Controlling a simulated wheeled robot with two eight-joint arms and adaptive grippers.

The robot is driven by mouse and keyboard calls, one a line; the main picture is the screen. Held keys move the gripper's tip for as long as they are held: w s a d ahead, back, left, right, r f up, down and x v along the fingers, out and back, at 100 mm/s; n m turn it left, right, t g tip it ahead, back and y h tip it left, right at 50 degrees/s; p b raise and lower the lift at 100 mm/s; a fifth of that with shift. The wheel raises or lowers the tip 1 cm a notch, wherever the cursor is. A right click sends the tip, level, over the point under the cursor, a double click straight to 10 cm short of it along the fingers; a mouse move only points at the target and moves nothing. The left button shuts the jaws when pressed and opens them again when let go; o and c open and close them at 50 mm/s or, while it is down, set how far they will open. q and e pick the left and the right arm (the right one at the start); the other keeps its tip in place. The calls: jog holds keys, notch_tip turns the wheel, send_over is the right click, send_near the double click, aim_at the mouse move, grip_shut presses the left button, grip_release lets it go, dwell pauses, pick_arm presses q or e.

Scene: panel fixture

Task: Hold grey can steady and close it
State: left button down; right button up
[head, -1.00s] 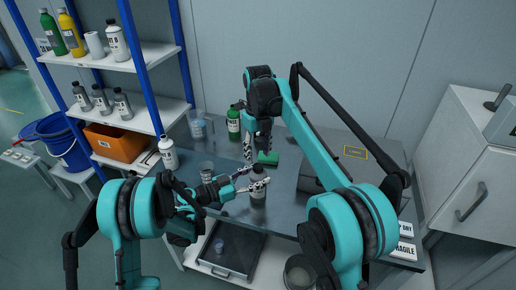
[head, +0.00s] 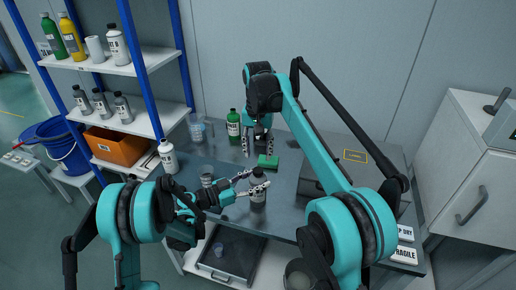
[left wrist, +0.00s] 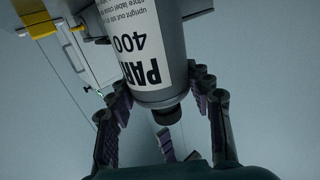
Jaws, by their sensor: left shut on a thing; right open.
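The grey can (head: 258,198) stands upright near the front edge of the table. My left gripper (head: 254,184) comes in from the left and is shut on its upper part. In the left wrist view the can (left wrist: 160,45) appears upside down with a white label, between the fingers (left wrist: 165,110). Its narrow dark end (left wrist: 168,115) points down in that picture; whether that is a cap or a bare neck I cannot tell. My right gripper (head: 258,146) points down, open and seemingly empty, behind the can near a green block. No separate lid is clearly visible.
A white bottle (head: 167,157) and clear cups stand at left. A shelf unit (head: 130,120) stands at far left.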

aim_at(258, 170)
jog(key=n, duration=0.7)
jog(key=shift+r, duration=0.3)
jog(key=n, duration=0.5)
jog(key=shift+r, duration=0.15)
jog(key=shift+f, duration=4)
jog(key=shift+c, duration=0.3)
grip_shut()
